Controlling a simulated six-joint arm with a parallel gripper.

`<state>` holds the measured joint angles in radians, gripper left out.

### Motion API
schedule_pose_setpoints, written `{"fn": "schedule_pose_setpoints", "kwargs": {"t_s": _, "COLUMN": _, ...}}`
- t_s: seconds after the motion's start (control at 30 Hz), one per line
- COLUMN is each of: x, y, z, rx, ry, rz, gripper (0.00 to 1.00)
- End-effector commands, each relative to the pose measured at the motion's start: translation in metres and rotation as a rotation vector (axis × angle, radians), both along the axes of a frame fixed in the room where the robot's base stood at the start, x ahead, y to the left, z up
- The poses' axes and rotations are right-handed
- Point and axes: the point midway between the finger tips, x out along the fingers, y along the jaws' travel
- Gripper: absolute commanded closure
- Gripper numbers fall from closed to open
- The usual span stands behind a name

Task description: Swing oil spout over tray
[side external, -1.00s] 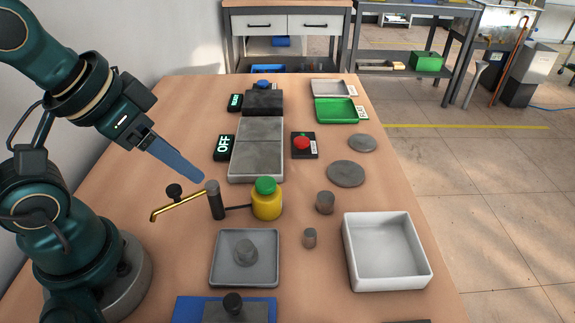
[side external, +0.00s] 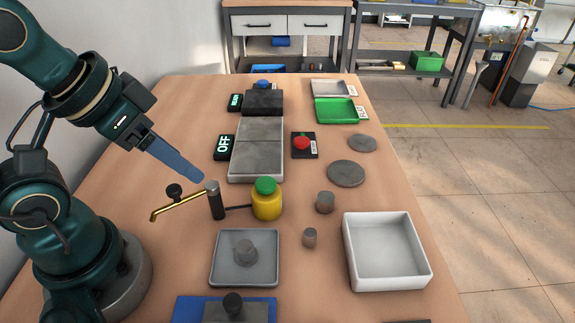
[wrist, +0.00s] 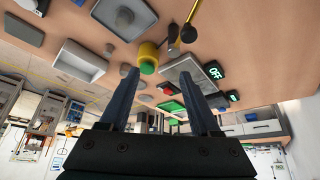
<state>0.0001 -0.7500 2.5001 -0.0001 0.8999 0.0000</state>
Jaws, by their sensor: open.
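The brass oil spout (side external: 178,206) sticks out to the left from a dark upright post (side external: 215,200), with a black knob (side external: 174,191) on it. A yellow oil bottle (side external: 266,203) with a green cap stands right of the post, joined by a thin dark pipe. The grey tray (side external: 245,258) with a round grey piece in it lies in front of the post; the spout points away from it. My gripper (side external: 200,178) is above and behind the spout, apart from it. In the wrist view my gripper (wrist: 162,80) has its two fingers spread, with nothing between them.
A white bin (side external: 387,284) stands at the right. Grey cylinders (side external: 325,202) and flat discs (side external: 346,173) lie near it. The heater plate (side external: 258,150), an OFF display (side external: 223,147) and a red button (side external: 303,143) are behind. A blue base (side external: 184,309) is at the front.

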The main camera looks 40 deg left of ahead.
Motion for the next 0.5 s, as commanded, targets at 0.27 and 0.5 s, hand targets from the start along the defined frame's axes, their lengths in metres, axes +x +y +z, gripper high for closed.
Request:
{"fn": "schedule_pose_setpoints", "kwargs": {"t_s": 0.27, "x": 0.0000, "y": 0.0000, "z": 0.0000, "rx": 0.000, "ry": 0.000, "rz": 0.000, "gripper": 0.36}}
{"fn": "schedule_pose_setpoints", "kwargs": {"t_s": 0.5, "x": -0.0072, "y": 0.0031, "z": 0.0008, "rx": 0.039, "ry": 0.096, "rz": -0.062, "gripper": 0.40}}
